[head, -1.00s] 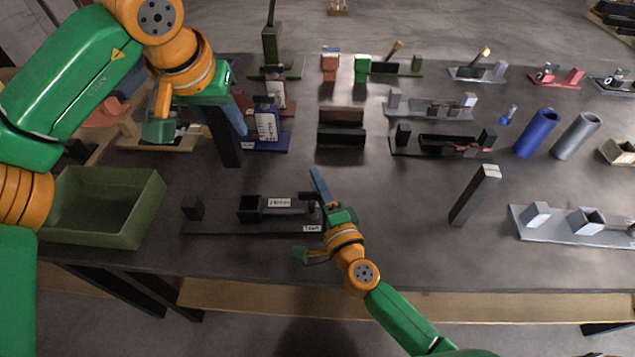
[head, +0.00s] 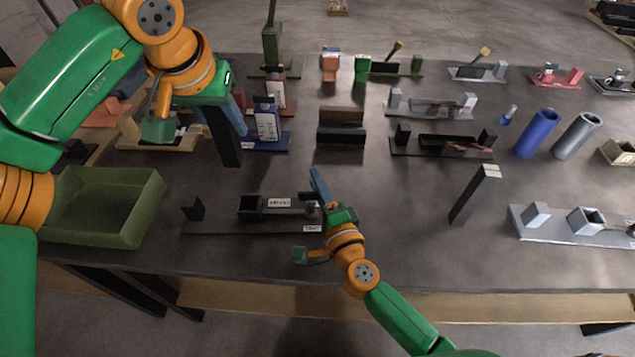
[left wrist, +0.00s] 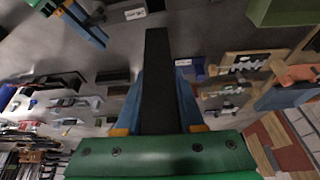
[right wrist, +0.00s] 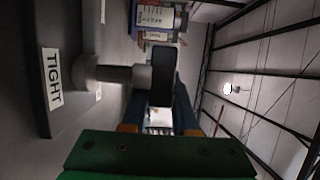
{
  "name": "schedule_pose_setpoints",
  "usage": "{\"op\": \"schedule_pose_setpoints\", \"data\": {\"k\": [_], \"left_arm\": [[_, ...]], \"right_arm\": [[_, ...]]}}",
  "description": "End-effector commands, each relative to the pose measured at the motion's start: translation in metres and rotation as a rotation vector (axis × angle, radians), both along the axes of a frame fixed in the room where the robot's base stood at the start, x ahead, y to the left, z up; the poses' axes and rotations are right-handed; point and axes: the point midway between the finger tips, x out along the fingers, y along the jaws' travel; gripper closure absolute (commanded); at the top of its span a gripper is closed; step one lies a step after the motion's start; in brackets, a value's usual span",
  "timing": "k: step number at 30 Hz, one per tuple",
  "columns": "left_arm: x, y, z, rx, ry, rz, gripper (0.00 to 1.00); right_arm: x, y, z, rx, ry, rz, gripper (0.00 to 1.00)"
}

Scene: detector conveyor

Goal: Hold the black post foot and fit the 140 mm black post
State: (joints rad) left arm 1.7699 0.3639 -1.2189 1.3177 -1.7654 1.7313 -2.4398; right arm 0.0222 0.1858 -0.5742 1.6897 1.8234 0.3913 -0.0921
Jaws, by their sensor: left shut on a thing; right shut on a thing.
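The black post foot (head: 270,228) is a long dark plate at the table's front left, with an open square socket (head: 250,207) and a TIGHT label at its right end. My right gripper (head: 319,186) is shut on the foot's knob-like clamp handle. The right wrist view shows the handle's black end (right wrist: 163,78) between the fingers and its shaft running to the plate. My left gripper (head: 228,112) is shut on a black post (head: 229,150), which points down above the table, behind and left of the socket, apart from it. The post (left wrist: 156,80) also shows in the left wrist view.
A green tray (head: 150,208) stands left of the foot. Another dark post with a light top (head: 474,196) stands to the right. A grey foot (head: 560,232) lies at the front right. Several fixtures and tubes fill the back.

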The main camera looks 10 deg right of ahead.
Motion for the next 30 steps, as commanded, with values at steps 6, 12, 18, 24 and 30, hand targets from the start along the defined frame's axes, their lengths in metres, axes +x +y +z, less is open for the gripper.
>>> {"op": "schedule_pose_setpoints", "data": {"k": [6, 12, 18, 24, 30], "left_arm": [[0.0, 0.0, 0.0, 0.0, -0.001, 0.0, 1.0], [0.0, 0.0, -0.004, 0.001, 0.002, 0.004, 1.0], [0.0, 0.001, -0.061, 0.002, 0.007, 0.082, 1.0], [-0.001, 0.001, -0.11, -0.002, 0.003, 0.099, 1.0], [-0.001, 0.001, -0.151, -0.001, 0.004, 0.099, 1.0]], "right_arm": [[-0.001, 0.0, -0.002, -0.001, 0.005, 0.001, 1.0], [-0.001, 0.0, -0.003, -0.001, 0.005, 0.001, 1.0], [-0.001, 0.0, -0.003, -0.001, 0.006, 0.001, 1.0], [-0.001, 0.0, -0.003, -0.001, 0.005, 0.001, 1.0], [-0.001, 0.0, -0.002, -0.001, 0.005, 0.001, 1.0]]}}
